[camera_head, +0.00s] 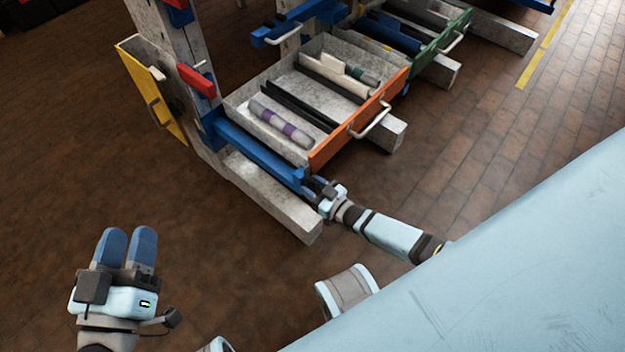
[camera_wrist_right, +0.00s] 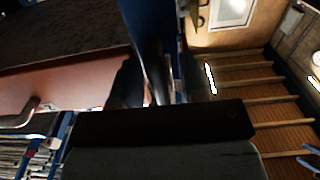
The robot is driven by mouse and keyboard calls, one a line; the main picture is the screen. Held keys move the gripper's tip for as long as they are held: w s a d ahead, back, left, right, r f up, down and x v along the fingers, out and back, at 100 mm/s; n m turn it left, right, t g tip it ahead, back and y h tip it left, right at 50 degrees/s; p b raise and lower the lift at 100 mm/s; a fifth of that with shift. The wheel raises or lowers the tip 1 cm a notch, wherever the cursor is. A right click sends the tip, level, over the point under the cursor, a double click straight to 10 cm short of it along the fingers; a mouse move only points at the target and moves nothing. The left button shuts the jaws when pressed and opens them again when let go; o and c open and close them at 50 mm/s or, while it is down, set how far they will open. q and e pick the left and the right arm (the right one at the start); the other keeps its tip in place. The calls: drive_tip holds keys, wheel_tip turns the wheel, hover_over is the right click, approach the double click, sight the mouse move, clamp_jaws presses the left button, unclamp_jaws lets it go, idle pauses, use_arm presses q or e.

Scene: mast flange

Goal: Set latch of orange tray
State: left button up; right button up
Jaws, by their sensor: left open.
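The orange tray (camera_head: 360,118) is a grey drawer with an orange front and a pale handle (camera_head: 375,117), pulled out in the head view. Its front also shows at the left of the right wrist view (camera_wrist_right: 60,90). A blue rail (camera_head: 262,152) runs along its near side. My right gripper (camera_head: 312,184) is at the rail's front end, just below the near corner of the orange front. Its fingers are dark and partly hidden, and I cannot tell whether they touch or hold anything. I cannot make out the latch separately. My left gripper (camera_head: 127,236) is open and empty, low at the left.
A grey beam (camera_head: 268,198) lies under the rail, close to my right gripper. A green-fronted drawer (camera_head: 440,40) stands behind the orange one. A yellow panel (camera_head: 150,90) and a red lever (camera_head: 196,79) are on the post at the left. Floor around my left gripper is clear.

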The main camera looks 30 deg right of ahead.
use_arm(q)
drive_tip(key=shift+w+r, duration=0.1)
drive_tip(key=shift+r, duration=0.05)
use_arm(e)
drive_tip(key=shift+s+d, duration=0.1)
drive_tip(key=shift+s, duration=0.05)
use_arm(q)
drive_tip(key=shift+s+a+r+t+p, duration=0.15)
drive_tip(key=shift+r+t+p, duration=0.25)
drive_tip(key=shift+r+p, duration=0.5)
drive_tip(key=shift+s+a+r+t+p, duration=0.15)
drive_tip(key=shift+r+t+p, duration=0.25)
drive_tip(key=shift+r+p, duration=0.5)
use_arm(e)
drive_tip(key=v, duration=1.3)
drive_tip(key=shift+s, duration=0.25)
use_arm(q)
drive_tip(key=shift+n, duration=0.3)
use_arm(e)
drive_tip(key=shift+s, duration=0.1)
